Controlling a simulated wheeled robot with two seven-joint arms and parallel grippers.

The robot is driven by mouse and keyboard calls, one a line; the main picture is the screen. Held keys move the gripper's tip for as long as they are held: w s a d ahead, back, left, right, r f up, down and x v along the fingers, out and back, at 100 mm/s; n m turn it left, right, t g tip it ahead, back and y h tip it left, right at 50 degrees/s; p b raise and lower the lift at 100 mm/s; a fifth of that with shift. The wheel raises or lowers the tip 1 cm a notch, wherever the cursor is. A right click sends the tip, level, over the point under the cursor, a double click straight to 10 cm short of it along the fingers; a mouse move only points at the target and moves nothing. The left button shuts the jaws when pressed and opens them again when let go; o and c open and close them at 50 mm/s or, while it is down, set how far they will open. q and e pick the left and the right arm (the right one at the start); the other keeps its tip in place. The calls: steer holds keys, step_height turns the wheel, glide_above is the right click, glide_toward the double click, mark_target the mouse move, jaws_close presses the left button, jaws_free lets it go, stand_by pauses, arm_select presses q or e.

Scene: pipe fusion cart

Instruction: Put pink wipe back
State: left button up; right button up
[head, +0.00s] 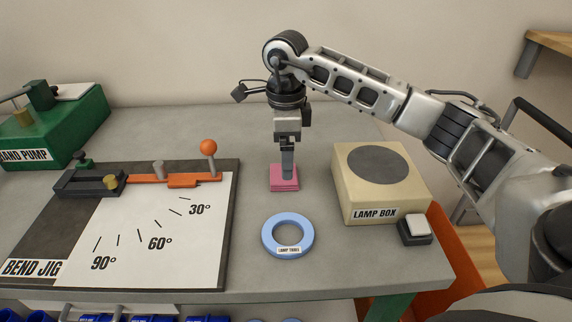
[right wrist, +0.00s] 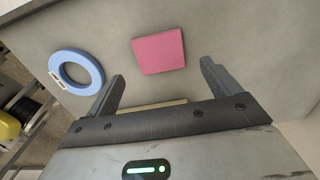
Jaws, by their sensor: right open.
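The pink wipe (head: 284,184) is a small folded square pad lying on the grey table between the bend jig and the lamp box. In the right wrist view the wipe (right wrist: 159,51) lies flat ahead of the fingers, with space on both sides. My right gripper (head: 288,165) points down just over the wipe in the head view. In the wrist view the right gripper (right wrist: 160,88) has its two fingers spread wide with nothing between them. The head view does not show clearly whether the fingertips touch the wipe. My left gripper is not in view.
A blue ring labelled lamp tubes (head: 288,236) lies in front of the wipe. The lamp box (head: 350,190) and a push switch (head: 414,228) stand to the right. The bend jig (head: 222,240) with an orange-knobbed lever and a green hand pump (head: 70,130) are left. The table behind the wipe is clear.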

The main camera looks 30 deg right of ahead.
step_height(320, 180, up, 8)
steer(key=shift+f, duration=0.25)
stand_by(0.5)
